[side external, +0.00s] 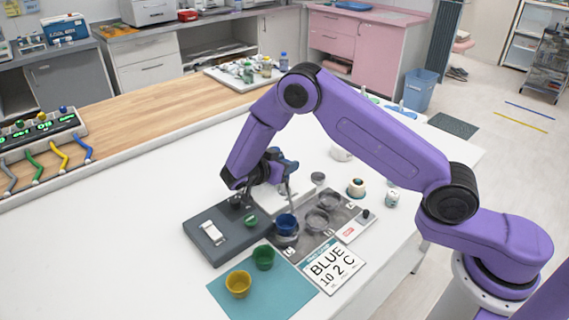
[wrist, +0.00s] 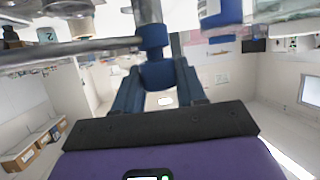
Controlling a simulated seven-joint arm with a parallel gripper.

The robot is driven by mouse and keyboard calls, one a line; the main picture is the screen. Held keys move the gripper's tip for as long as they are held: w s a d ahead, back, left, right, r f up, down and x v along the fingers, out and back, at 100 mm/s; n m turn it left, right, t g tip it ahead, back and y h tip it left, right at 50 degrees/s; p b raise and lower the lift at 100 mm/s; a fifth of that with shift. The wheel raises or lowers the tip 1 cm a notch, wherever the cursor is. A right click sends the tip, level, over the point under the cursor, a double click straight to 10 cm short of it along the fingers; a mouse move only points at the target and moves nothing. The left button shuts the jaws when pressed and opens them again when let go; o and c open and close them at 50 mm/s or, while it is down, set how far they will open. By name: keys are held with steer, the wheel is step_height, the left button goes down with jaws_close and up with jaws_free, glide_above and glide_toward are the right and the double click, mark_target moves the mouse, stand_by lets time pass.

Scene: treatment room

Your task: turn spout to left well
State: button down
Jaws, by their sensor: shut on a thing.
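The well tray (side external: 305,240) is grey, with round wells in a row and letters beside them. A blue cup (side external: 287,225) stands in its front left well. The middle well (side external: 317,220) and the far well (side external: 329,200) look empty. The metal spout (side external: 289,188) comes down beside my gripper, its lower end appearing over or near the blue cup. In the wrist view the spout's metal tube (wrist: 85,47) runs to the left from an upright post. My gripper (wrist: 157,75) is shut on the spout's blue-collared part (wrist: 153,38). My wrist partly hides the spout in the side view.
A dark base (side external: 215,240) with a white switch lies left of the tray. A teal mat (side external: 265,290) holds a yellow cup (side external: 238,283) and a green cup (side external: 263,257). The white table is clear at left.

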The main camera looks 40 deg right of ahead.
steer(key=shift+m+g, duration=0.6)
steer(key=shift+g, duration=0.1)
steer(key=shift+d, duration=0.1)
steer(key=c, duration=0.7)
jaws_free()
steer(key=v, duration=1.7)
steer(key=shift+w+a, duration=0.1)
steer(key=shift+a, duration=0.2)
